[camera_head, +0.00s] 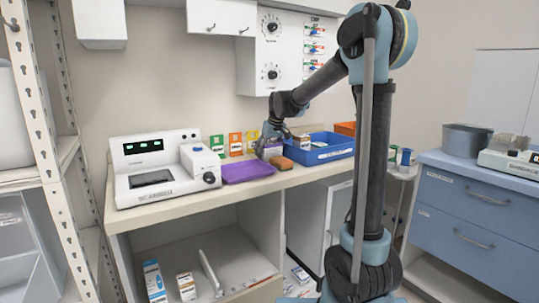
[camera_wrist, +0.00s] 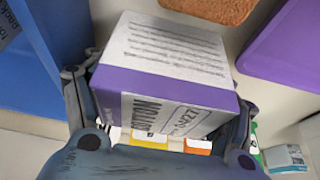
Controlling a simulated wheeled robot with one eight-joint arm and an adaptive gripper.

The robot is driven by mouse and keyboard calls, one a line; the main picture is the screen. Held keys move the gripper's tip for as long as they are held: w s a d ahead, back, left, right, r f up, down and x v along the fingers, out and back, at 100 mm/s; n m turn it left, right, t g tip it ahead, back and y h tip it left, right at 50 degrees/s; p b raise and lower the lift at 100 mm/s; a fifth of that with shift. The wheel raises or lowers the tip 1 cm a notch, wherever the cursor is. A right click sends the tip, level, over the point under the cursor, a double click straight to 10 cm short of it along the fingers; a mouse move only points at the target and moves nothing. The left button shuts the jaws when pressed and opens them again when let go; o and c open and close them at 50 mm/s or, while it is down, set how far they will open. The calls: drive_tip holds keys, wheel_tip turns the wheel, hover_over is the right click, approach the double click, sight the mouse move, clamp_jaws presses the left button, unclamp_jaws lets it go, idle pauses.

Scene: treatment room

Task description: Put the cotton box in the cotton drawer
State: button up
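The cotton box, white and purple with printed text, fills the middle of the wrist view (camera_wrist: 170,72). My gripper (camera_wrist: 165,112) has a finger against each side of it and appears shut on it. In the head view my gripper (camera_head: 268,146) is over the counter, between the purple tray and the blue bin, and the box is mostly hidden there. Blue drawers with small white labels (camera_head: 465,205) are in the cabinet at the right; both look closed, and their labels are too small to read.
A purple tray (camera_head: 247,171), a brown sponge (camera_head: 281,162) and a blue bin (camera_head: 330,154) sit on the counter around my gripper. A white device (camera_head: 160,165) stands at the left. A metal container (camera_head: 466,140) and another device (camera_head: 510,162) stand on the blue cabinet.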

drive_tip(key=shift+c, duration=0.4)
drive_tip(key=shift+r, duration=0.3)
drive_tip(key=shift+c, duration=0.2)
wheel_tip(320, 180, up, 9)
drive_tip(key=shift+r, duration=0.2)
drive_tip(key=shift+s, duration=0.15)
